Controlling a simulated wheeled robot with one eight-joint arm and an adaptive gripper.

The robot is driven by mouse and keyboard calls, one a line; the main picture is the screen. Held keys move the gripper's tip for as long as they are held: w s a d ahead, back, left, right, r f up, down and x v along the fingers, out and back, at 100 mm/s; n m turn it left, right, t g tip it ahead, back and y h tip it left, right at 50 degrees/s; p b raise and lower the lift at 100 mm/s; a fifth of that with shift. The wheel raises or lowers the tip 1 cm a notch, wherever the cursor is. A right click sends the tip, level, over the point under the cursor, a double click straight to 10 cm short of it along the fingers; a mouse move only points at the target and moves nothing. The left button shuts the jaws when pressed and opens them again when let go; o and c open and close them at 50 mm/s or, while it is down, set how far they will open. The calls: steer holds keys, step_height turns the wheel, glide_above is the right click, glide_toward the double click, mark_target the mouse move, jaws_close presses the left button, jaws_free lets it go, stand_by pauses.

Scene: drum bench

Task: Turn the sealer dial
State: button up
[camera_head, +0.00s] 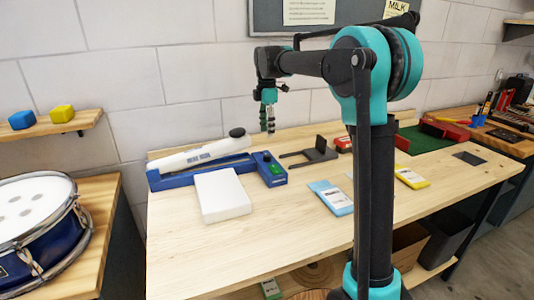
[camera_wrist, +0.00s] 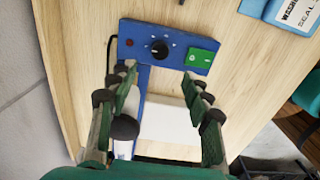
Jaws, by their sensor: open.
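The sealer (camera_head: 200,165) is a blue base with a white lever arm, lying along the back left of the bench. In the wrist view its blue control panel (camera_wrist: 137,50) carries a black round dial (camera_wrist: 159,48) with a white pointer mark, and a green switch (camera_wrist: 199,58) to the right of it. My gripper (camera_head: 268,125) hangs above the bench near the panel end of the sealer. In the wrist view my gripper (camera_wrist: 160,78) is open, its fingers apart on both sides, with the dial beyond the fingertips between them. The fingers are empty and do not appear to touch the dial.
A white block (camera_head: 222,195) lies in front of the sealer. A dark grey bracket (camera_head: 312,151) stands to its right. Blue (camera_head: 332,197) and yellow (camera_head: 411,177) packets lie on the bench. The front of the bench is clear. A drum (camera_head: 38,225) stands at left.

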mark_target(267, 155)
step_height(267, 155, down, 10)
steer(key=shift+f, duration=0.25)
steer(key=shift+c, duration=0.2)
jaws_close()
